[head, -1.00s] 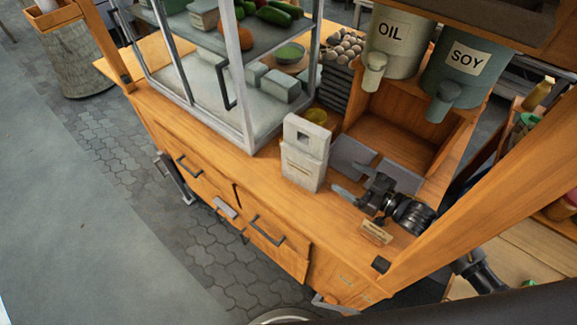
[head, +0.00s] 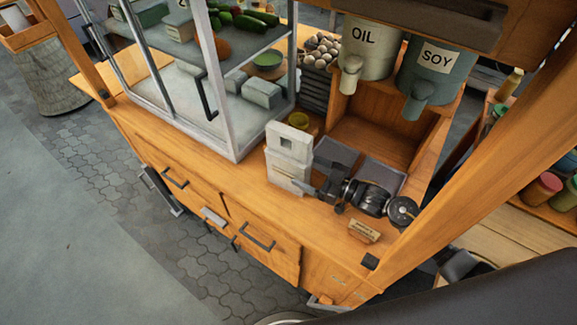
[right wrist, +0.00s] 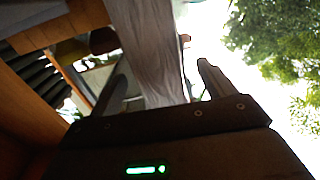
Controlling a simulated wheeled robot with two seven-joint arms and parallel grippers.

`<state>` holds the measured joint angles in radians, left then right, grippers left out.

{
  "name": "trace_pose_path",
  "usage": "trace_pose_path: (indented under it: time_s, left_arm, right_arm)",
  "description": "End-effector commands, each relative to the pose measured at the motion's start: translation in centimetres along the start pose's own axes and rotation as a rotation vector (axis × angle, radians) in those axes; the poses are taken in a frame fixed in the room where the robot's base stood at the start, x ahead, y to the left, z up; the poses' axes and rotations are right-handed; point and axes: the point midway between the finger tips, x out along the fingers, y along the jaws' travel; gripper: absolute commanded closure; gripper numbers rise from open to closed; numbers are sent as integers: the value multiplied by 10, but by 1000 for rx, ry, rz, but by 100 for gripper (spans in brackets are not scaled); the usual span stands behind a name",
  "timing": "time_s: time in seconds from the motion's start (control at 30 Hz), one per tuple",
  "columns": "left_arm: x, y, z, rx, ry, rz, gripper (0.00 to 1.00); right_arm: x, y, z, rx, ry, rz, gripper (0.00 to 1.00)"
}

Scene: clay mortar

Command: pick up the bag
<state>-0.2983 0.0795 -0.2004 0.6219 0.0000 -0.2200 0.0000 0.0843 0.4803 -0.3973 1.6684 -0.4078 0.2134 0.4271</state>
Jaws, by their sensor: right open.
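The pale bag (head: 288,150) stands upright on the wooden counter, with a square cutout near its top. My right gripper (head: 312,190) reaches in from the right, low at the bag's right side. Its jaws are open. In the right wrist view, the bag (right wrist: 150,45) appears as a wrinkled pale strip between the two spread fingers (right wrist: 165,85). Whether the fingers touch it I cannot tell. My left gripper is not in view.
A glass display case (head: 233,110) stands close left of the bag. The OIL dispenser (head: 366,45) and SOY dispenser (head: 434,72) hang at the back right. A small wooden sign (head: 363,231) stands at the front edge. A wooden post (head: 470,150) slants on the right.

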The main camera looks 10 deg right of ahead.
Motion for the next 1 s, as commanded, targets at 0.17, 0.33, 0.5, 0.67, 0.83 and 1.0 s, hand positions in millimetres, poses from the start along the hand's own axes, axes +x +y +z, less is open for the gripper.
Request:
trace_pose_path:
  time_s: [0.17, 0.33, 0.5, 0.67, 0.83, 1.0]
  left_arm:
    - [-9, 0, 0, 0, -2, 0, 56]
    - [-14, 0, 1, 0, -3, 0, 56]
    - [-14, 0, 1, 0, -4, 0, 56]
    - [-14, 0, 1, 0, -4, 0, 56]
    - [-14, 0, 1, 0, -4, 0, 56]
    - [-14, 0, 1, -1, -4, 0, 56]
  right_arm:
    - [27, 0, -4, 1, 3, -1, 18]
    - [47, 0, -2, 2, 2, 0, 18]
    - [52, 0, -1, -1, 1, 0, 18]
    - [52, 0, -1, 0, 1, 0, 21]
    - [52, 0, -1, 0, 1, -1, 43]
    - [52, 0, -1, 0, 1, -1, 65]
